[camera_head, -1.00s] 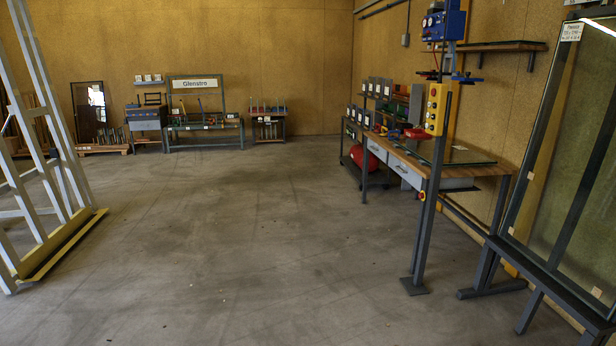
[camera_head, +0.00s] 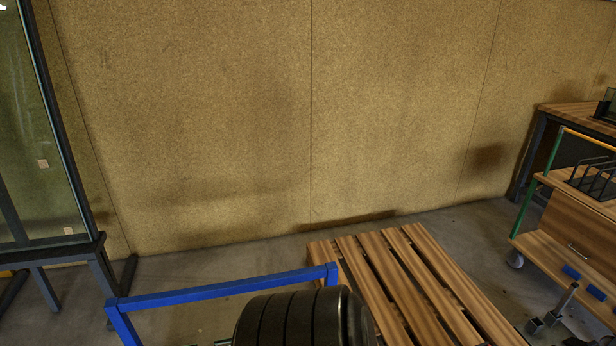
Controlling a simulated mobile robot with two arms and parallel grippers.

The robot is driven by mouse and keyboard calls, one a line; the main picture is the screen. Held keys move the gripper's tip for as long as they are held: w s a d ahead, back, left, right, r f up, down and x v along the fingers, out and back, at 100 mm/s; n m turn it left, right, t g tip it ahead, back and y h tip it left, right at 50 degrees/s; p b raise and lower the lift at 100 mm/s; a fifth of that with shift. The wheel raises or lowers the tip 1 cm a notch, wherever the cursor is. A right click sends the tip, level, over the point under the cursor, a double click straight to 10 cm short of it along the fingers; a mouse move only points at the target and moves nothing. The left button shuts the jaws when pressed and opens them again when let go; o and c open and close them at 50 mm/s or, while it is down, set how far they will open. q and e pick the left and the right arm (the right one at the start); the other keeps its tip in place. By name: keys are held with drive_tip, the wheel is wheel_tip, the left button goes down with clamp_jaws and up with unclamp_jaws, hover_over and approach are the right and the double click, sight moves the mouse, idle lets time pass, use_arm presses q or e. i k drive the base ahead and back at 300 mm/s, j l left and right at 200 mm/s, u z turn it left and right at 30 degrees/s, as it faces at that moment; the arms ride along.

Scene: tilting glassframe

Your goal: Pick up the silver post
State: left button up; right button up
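No other silver post is clear in this view.
A blue frame (camera_head: 222,287) and a dark ribbed cylinder (camera_head: 290,320) fill the near foreground. A slatted wooden pallet (camera_head: 385,275) lies beyond them. A wheeled wooden trolley (camera_head: 560,255) stands right, a glass frame (camera_head: 40,160) left. A chipboard wall closes the back.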

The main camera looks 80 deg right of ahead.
sight(572, 289)
drive_tip(key=z, duration=0.4)
drive_tip(key=k+z, duration=0.1)
drive_tip(key=z, duration=0.35)
drive_tip(key=l+z, duration=0.1)
drive_tip(key=z, duration=0.75)
drive_tip(key=l+z, duration=0.1)
drive_tip(key=z, duration=0.3)
drive_tip(key=l+z, duration=1.2)
drive_tip(key=i+l+z, duration=0.1)
drive_tip(key=l+z, duration=0.3)
drive_tip(key=j, duration=0.1)
